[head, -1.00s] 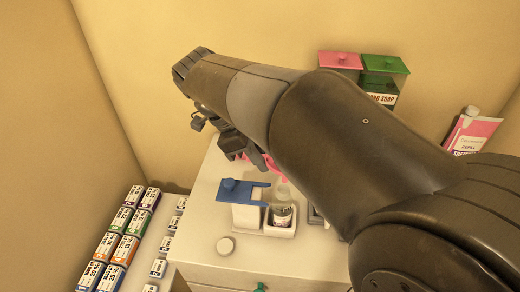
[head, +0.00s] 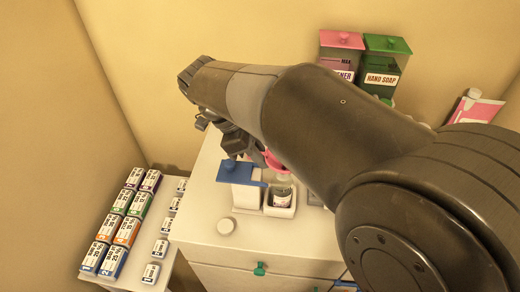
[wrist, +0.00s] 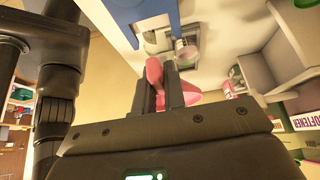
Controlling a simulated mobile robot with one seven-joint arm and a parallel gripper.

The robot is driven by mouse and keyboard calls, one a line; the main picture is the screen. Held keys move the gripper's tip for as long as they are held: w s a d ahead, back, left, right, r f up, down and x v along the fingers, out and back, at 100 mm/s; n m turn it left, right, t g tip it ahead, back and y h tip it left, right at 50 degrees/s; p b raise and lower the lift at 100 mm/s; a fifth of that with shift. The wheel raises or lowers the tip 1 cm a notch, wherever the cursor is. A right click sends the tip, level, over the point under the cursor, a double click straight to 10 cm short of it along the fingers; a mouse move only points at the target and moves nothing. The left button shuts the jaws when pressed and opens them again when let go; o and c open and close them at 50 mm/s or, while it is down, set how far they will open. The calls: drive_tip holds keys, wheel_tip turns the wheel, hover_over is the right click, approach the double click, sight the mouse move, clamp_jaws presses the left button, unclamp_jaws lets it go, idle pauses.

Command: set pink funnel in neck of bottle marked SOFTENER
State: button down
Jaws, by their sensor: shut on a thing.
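My gripper (wrist: 168,75) is shut on the pink funnel (wrist: 187,93), which shows on both sides of the fingers in the wrist view. In the head view the funnel (head: 272,160) is partly hidden behind my arm. A small clear bottle (head: 282,193) with a pale label stands upright in a white tray (head: 281,211) on the cabinet top. The funnel is apart from the bottle, just above and left of its top in the picture. The bottle's label is too small to read. The wrist view also shows the bottle (wrist: 186,50), beyond the fingertips.
Pink-lidded (head: 340,40) and green-lidded (head: 386,44) boxes stand behind. Several small boxes (head: 126,231) sit on a low shelf at left.

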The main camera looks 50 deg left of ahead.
drive_tip(key=shift+f, duration=0.1)
drive_tip(key=c, duration=1.4)
unclamp_jaws()
drive_tip(key=v, duration=1.1)
drive_tip(key=shift+w+d, duration=0.1)
drive_tip(key=shift+w, duration=0.05)
